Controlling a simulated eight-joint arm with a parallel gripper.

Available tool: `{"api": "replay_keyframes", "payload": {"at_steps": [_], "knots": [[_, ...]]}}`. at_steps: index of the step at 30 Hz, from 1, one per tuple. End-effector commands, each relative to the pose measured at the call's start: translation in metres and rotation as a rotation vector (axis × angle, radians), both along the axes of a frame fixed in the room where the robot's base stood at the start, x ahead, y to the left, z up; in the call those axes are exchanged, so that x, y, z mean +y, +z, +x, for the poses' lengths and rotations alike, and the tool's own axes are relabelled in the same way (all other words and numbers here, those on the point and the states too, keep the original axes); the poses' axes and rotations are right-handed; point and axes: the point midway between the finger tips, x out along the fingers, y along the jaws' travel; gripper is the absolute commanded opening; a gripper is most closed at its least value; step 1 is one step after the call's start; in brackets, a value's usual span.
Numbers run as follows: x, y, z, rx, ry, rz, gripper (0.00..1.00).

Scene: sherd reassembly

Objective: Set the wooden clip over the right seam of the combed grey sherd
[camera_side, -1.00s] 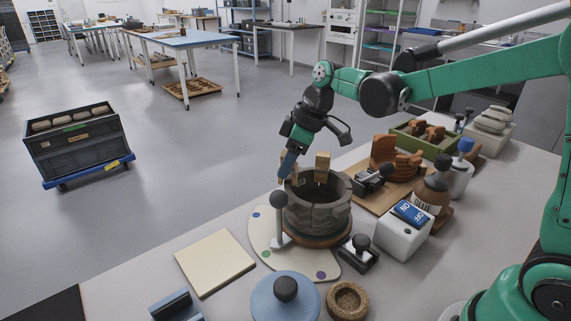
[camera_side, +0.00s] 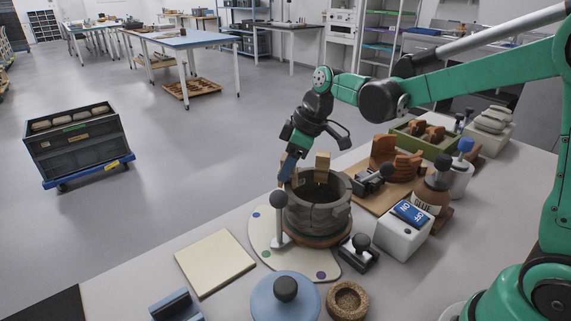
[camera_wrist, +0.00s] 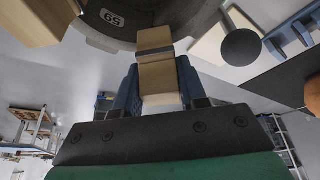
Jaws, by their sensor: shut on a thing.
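A grey pot (camera_side: 318,209) of joined sherds stands on a round brown base on the white palette-shaped board. The combed grey sherd cannot be told apart from its neighbours at this size. My gripper (camera_side: 286,176) is at the pot's left rim, pointing down. In the wrist view its blue fingers (camera_wrist: 157,88) are shut on a wooden clip (camera_wrist: 157,70) with a dark band. The clip's far end meets the grey wall (camera_wrist: 110,25) marked 59; whether it straddles the rim is unclear. A second wooden clip (camera_side: 322,166) sits upright on the pot's far rim.
A grey post with a dark ball knob (camera_side: 280,200) stands close by the pot's front left. A black clamp (camera_side: 357,252), a white switch box (camera_side: 403,230) and a brown glue bottle (camera_side: 432,188) are to the right. A cream tile (camera_side: 214,262) lies at left, with bare table around it.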

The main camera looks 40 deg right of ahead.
Motion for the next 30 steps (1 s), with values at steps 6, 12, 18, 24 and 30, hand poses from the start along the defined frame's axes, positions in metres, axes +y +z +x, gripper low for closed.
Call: {"api": "replay_keyframes", "payload": {"at_steps": [6,12,18,24,30], "knots": [[0.0,-0.0035,-0.0002,0.0,0.0,0.0,0.15],[-0.0001,-0.0057,-0.0002,0.0,0.0,0.0,0.15],[-0.0001,-0.0057,-0.0002,0.0,0.0,0.0,0.15],[-0.0001,-0.0057,-0.0002,0.0,0.0,0.0,0.15],[-0.0001,-0.0057,-0.0002,0.0,0.0,0.0,0.73]]}}
